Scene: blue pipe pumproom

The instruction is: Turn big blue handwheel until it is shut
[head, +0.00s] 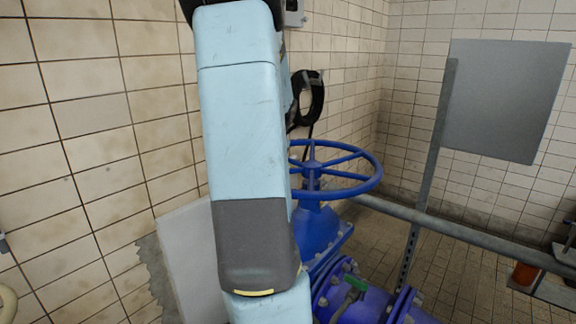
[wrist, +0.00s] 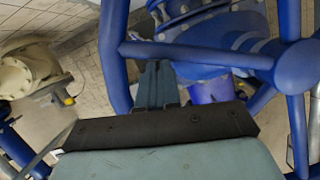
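The big blue handwheel (head: 368,183) sits level on its valve in the head view, with its left part hidden behind my arm. In the wrist view its rim (wrist: 114,55) runs down the left, a spoke (wrist: 190,52) crosses the middle, and the hub (wrist: 298,66) is at right. My gripper (wrist: 158,66) shows in the wrist view with its fingers together, tips at the spoke near the rim. I cannot tell whether they touch it. Nothing is seen between the fingers. My gripper is hidden in the head view.
A blue flanged pipe (head: 365,305) runs below the wheel. A grey rail (head: 450,227) and a post with a grey panel (head: 505,98) stand to the right. A black hose coil (head: 316,98) hangs on the tiled wall. A cream pipe flange (wrist: 28,70) shows at left in the wrist view.

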